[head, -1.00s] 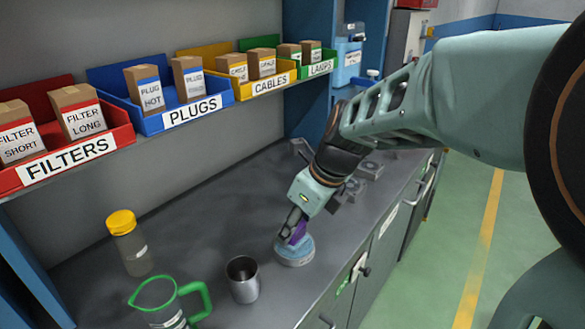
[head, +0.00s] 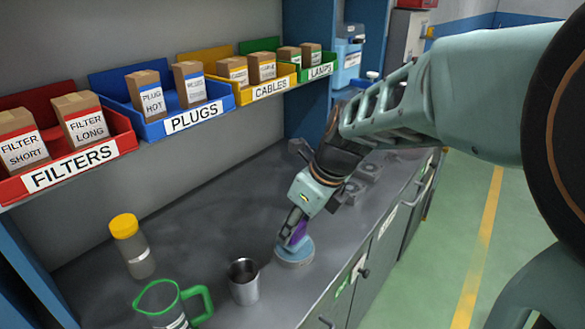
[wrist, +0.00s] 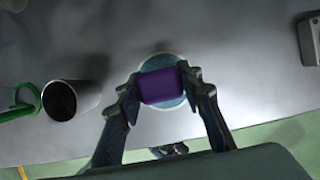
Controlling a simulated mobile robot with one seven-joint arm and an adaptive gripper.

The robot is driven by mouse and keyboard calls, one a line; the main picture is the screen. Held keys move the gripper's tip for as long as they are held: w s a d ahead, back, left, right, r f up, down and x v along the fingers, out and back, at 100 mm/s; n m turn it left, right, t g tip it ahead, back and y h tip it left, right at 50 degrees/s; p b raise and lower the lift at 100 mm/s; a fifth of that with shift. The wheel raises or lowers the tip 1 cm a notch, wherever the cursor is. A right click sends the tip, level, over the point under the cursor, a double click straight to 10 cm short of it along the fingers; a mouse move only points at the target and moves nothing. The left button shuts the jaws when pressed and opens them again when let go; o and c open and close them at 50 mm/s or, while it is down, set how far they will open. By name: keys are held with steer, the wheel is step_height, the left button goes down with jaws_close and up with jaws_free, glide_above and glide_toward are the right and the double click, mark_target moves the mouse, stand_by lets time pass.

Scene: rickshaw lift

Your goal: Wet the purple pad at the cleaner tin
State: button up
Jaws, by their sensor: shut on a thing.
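The purple pad (wrist: 161,86) is held between the two fingers of my gripper (wrist: 163,92), which is shut on it. The cleaner tin (head: 295,252) is a low round tin with a blue-grey top, standing on the grey worktop. The pad is right over the tin's top; I cannot tell if they touch. In the wrist view the pad hides the middle of the tin (wrist: 164,57).
A metal cup (head: 244,281) stands left of the tin, with a green-rimmed jug (head: 162,298) and a yellow-capped bottle (head: 133,250) farther left. Labelled bins, such as the red FILTERS bin (head: 72,170), line the shelf above. The worktop (head: 200,222) behind is clear.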

steer(key=shift+r+p, duration=2.75)
steer(key=shift+r, duration=0.25)
steer(key=shift+w, duration=0.1)
